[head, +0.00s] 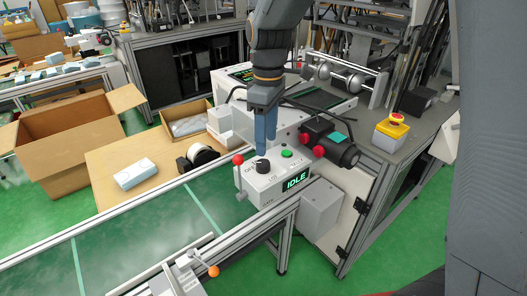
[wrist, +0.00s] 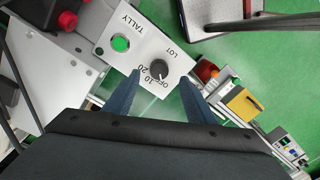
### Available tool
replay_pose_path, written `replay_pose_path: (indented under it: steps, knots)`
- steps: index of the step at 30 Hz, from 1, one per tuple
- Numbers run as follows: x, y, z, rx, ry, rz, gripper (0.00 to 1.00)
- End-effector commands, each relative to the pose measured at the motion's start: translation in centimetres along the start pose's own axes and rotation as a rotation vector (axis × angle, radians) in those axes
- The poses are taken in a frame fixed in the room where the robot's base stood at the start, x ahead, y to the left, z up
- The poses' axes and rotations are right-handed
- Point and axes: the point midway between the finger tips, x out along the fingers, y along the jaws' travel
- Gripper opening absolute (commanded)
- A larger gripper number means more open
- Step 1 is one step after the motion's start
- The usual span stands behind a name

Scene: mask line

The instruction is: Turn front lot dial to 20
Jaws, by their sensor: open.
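The lot dial is a dark round knob (head: 263,166) on top of a white control box (head: 262,188) beside the green conveyor. In the wrist view the knob (wrist: 158,68) sits on a white plate marked LOT, TALLY, OFF, 10 and 20. Its pointer is too small to read surely. My gripper (head: 266,138) points down just above the knob in the head view. In the wrist view my gripper (wrist: 159,77) is open, with one blue finger on each side of the knob. I cannot tell whether either finger touches it. The box display (head: 296,180) reads IDLE.
A green button (head: 287,154) and a red-ball lever (head: 238,159) stand close to the dial. A dark device with red knobs (head: 328,142) is to the right. A yellow emergency-stop box (head: 391,131) is farther right. The conveyor belt (head: 130,246) in front left looks empty.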

Motion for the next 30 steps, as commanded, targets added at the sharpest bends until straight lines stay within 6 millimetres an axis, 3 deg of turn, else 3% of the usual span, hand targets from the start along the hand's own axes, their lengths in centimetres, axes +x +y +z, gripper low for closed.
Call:
replay_pose_path:
  steps: [5, 18, 30]
  knots:
    - [0.6, 0.1, -1.1, -0.065, -0.003, -0.006, 0.50]
    - [6.6, 0.2, -0.8, -0.056, -0.002, -0.005, 0.50]
    - [7.4, 0.2, -0.8, -0.056, -0.001, -0.003, 0.49]
